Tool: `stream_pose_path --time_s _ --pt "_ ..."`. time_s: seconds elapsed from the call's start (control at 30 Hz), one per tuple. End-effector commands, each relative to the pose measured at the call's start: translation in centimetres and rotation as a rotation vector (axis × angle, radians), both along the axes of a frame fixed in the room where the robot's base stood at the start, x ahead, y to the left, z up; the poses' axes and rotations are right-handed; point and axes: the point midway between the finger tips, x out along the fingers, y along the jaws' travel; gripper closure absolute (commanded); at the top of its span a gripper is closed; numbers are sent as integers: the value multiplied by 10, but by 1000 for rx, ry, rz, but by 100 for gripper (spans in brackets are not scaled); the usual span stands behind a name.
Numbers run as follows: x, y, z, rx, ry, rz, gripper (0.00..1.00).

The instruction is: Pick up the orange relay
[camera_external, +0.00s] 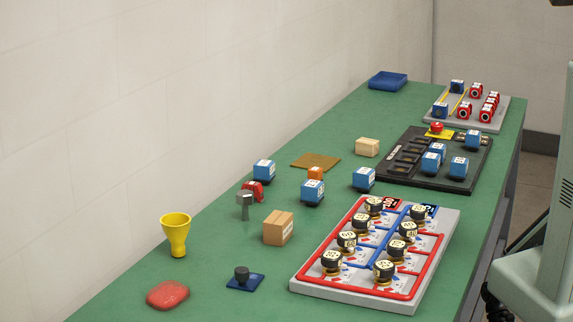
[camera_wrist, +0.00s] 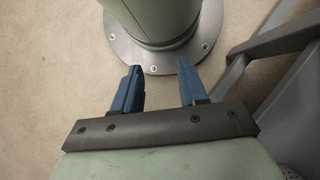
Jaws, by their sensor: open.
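The orange relay (camera_external: 315,174) is a small orange block on the green table, in the middle of the external view. It stands in front of a brown mat (camera_external: 315,161) and just behind a blue relay (camera_external: 312,191), which hides its lower part. My gripper (camera_wrist: 159,91) shows in the wrist view with its two blue fingers apart and nothing between them. It is over the floor by my base, away from the table. The fingers are not visible in the external view, and the orange relay is not visible in the wrist view.
More blue relays (camera_external: 264,170) and a red part (camera_external: 253,190) stand nearby. A cardboard box (camera_external: 278,228), yellow funnel (camera_external: 175,233) and grey hammer-like piece (camera_external: 245,204) are toward the front left. A panel with black knobs (camera_external: 436,232) and a black relay board (camera_external: 405,183) lie to the right.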

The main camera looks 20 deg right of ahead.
Motion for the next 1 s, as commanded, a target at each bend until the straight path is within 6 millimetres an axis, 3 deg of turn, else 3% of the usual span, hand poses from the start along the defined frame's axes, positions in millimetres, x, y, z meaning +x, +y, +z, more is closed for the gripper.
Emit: stream_pose_path --time_s 0.3,0.57,0.8,0.93,1.0 --pt "0 0 0 0 0 0 57" --pt "0 0 0 0 0 0 34" --pt "1 0 0 1 -1 -1 32" --pt "16 -3 -3 7 -35 -9 32" --pt "37 -9 -6 15 -81 -21 32"
